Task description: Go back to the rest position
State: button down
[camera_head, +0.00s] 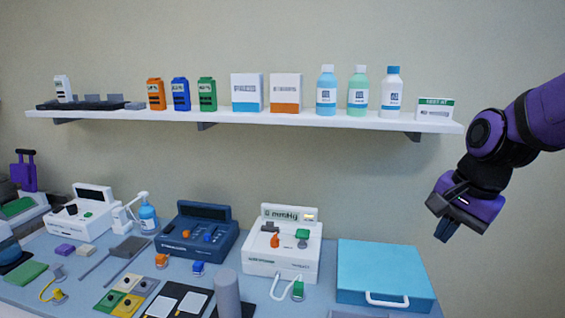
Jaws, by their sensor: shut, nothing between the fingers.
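My gripper (440,235) hangs from my purple and black arm at the right of the head view. It is shut and empty, with its fingertips pointing down and to the left.
A white shelf (330,119) holds bottles, boxes and small devices, and its right end is near my arm. Below, the blue table (215,284) carries a light blue case (385,265), a white device (272,259), a dark blue device (190,247) and several small items.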

jog(key=s+d+r+n+t+h, duration=0.1)
jog(key=s+r+n+t, duration=0.2)
jog(key=s+r+n, duration=0.5)
jog(key=shift+s+d+r+n+h, duration=0.35)
jog(key=shift+s+n, duration=0.65)
jog(key=shift+s, duration=1.15)
